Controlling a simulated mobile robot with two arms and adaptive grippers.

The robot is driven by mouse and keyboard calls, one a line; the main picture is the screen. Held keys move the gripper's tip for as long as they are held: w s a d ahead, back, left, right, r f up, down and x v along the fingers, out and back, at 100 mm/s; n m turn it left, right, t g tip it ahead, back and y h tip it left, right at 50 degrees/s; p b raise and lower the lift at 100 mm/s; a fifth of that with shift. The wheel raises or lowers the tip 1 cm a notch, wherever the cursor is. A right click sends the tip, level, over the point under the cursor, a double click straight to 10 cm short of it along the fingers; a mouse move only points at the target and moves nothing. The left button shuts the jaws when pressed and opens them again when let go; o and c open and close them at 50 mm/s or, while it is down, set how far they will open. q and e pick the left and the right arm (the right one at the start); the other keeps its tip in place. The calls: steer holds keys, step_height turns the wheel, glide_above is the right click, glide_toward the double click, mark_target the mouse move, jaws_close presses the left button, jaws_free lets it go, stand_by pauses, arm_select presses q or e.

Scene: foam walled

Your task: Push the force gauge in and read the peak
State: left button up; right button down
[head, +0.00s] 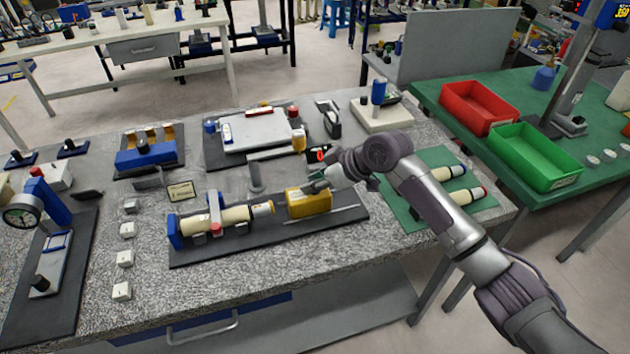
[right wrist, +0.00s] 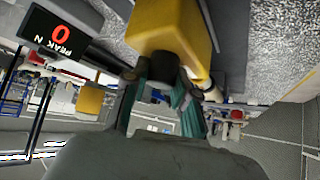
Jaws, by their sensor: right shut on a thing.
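The yellow force gauge (head: 308,207) sits on a dark board (head: 345,218) near the front of the speckled bench. A cream cylinder (head: 235,217) lies in a blue-ended clamp to its left, with a small gap between them. My right gripper (head: 317,184) is at the gauge's upper right, shut on it. In the right wrist view the fingers (right wrist: 165,95) close around a dark part below the yellow gauge body (right wrist: 170,30). A black display (right wrist: 58,32) shows a red 0 with "PEAK N". My left gripper is not in view.
A small labelled plate (head: 181,191) stands behind the cylinder. Several white blocks line the left, beside a dial stand (head: 45,215). A green mat (head: 410,212) with two cream cylinders lies right. Red (head: 480,105) and green (head: 535,155) bins stand on the green table.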

mark_target(294, 196)
steer(key=a, duration=0.2)
steer(key=s+a+p, duration=0.1)
steer(key=a, duration=0.1)
steer(key=shift+s+r, duration=0.15)
steer(key=shift+s, duration=0.05)
steer(key=shift+a, duration=0.3)
steer(key=c, duration=0.9)
jaws_free()
steer(key=shift+s+d+r, duration=0.15)
steer(key=shift+d+r, duration=0.1)
steer(key=shift+d, duration=0.15)
steer(key=v, duration=1.1)
steer(key=shift+a, duration=0.1)
